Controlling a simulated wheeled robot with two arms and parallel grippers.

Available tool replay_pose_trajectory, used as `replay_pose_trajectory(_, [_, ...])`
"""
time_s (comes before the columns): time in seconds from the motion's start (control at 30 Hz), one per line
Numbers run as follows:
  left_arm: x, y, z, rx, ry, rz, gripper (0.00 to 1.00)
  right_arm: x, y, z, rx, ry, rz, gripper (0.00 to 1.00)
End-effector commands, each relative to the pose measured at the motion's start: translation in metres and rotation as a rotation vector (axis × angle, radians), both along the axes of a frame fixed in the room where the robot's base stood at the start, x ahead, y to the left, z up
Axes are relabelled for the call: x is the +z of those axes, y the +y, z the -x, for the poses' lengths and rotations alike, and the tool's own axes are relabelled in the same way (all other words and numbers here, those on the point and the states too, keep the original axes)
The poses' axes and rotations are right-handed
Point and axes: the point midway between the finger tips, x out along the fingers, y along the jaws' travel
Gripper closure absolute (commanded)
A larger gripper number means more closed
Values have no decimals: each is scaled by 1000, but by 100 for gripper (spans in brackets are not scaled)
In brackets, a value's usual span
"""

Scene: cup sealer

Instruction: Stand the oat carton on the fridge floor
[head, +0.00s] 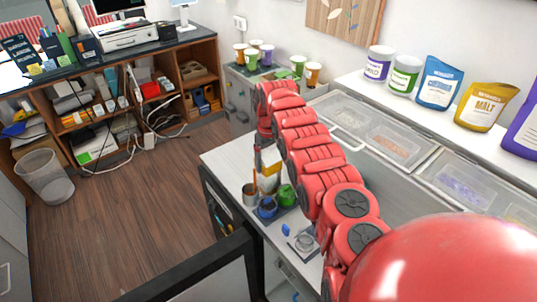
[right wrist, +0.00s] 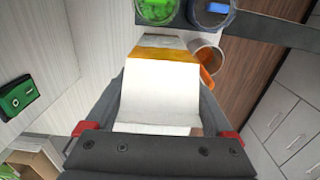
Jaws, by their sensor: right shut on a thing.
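The oat carton, white with a yellow-orange band, is in my right gripper; it shows in the right wrist view (right wrist: 160,92) and in the head view (head: 268,181). My right gripper (right wrist: 160,105) is shut on it, one finger along each side. In the head view the carton is above the counter, near the cups; I cannot tell whether it touches the counter. The fridge floor is not visible. A dark-edged grey panel (head: 205,272) stands in front of the counter, perhaps the fridge door. My left gripper is not in view.
A metal cup (head: 250,194), a blue container (head: 267,207) and a green container (head: 287,195) stand close to the carton on the counter. Lidded ingredient bins (head: 390,140) line the right side. A waste basket (head: 45,177) stands on the open wooden floor.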

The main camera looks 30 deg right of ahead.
Motion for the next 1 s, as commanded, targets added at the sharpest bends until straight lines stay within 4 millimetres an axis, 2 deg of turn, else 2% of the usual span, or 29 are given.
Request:
replay_pose_trajectory(0.2, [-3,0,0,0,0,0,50,-1,0,-1,0,-3,2,100])
replay_pose_trajectory(0.23, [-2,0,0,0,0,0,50,-1,0,-1,0,-2,1,7])
replay_pose_trajectory(0.27, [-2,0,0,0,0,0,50,-1,0,-1,0,-2,1,2])
replay_pose_trajectory(0.57, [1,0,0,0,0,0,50,3,0,0,0,-1,1,0])
replay_pose_trajectory(0.63, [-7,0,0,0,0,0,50,5,-1,-1,0,-2,2,0])
replay_pose_trajectory(0.77, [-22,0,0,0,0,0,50,25,-1,-2,0,-8,4,0])
replay_pose_trajectory(0.87, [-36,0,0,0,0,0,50,50,1,-3,3,-9,3,0])
replay_pose_trajectory(0.9, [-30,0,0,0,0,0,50,58,2,-3,3,-7,3,0])
replay_pose_trajectory(1.0, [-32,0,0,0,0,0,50,69,2,-2,3,-4,2,0])
